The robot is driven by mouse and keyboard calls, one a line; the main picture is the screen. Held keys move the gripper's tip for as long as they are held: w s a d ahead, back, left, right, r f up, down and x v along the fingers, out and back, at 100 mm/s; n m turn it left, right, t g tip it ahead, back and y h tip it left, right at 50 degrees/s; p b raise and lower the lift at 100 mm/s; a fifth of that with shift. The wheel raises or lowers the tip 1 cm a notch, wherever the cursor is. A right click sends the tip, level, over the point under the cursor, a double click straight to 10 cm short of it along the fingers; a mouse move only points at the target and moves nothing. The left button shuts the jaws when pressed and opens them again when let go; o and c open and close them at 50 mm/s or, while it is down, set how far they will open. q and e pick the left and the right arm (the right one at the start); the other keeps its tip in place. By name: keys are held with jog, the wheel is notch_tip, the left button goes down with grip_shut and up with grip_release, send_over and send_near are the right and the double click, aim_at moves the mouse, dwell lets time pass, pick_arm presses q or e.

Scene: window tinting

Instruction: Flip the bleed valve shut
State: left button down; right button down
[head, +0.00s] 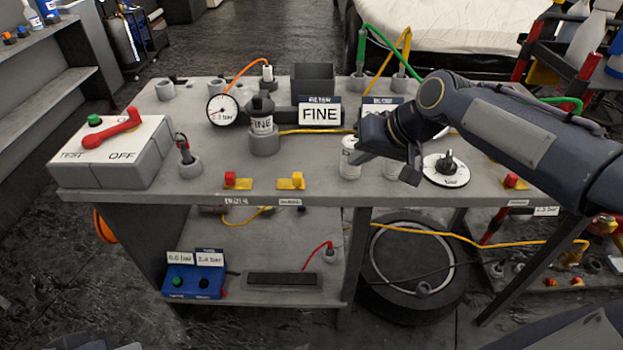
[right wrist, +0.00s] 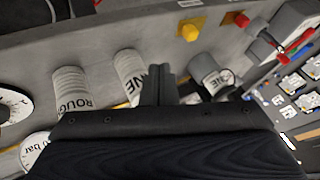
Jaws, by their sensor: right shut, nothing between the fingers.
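A small valve with a yellow handle (head: 292,181) sits on the front edge of the grey bench. A red-handled valve (head: 236,181) is to its left, and another red-handled one (head: 513,181) is far to the right. Their small front labels are too blurred for me to tell which is the bleed valve. My right gripper (head: 364,157) is shut and empty above the bench, right of the yellow handle and apart from it. In the right wrist view the closed fingers (right wrist: 160,90) show, with the yellow handle (right wrist: 190,28) beyond. My left gripper is out of view.
White canisters (head: 349,158) stand beside and under my right gripper. A round dial knob (head: 447,168) is to the right. A pressure gauge (head: 223,110), a FINE sign (head: 320,114) and a TEST/OFF box (head: 112,150) with a red lever are farther left. The front strip between the yellow handle and the canisters is clear.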

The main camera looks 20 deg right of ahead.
jog(key=b, duration=0.1)
send_near(303, 182)
jog(key=d+f, duration=0.2)
jog(key=f, duration=0.1)
jog(key=shift+w+d+f, duration=0.2)
jog(key=shift+w+d, duration=0.05)
jog(key=shift+w, duration=0.15)
jog(key=a, duration=0.1)
jog(key=w+a, duration=0.1)
jog(key=a, duration=0.1)
jog(key=shift+w+a+f, duration=0.1)
jog(key=shift+w+f, duration=0.05)
jog(key=shift+w+a, duration=0.15)
jog(key=shift+a, duration=0.3)
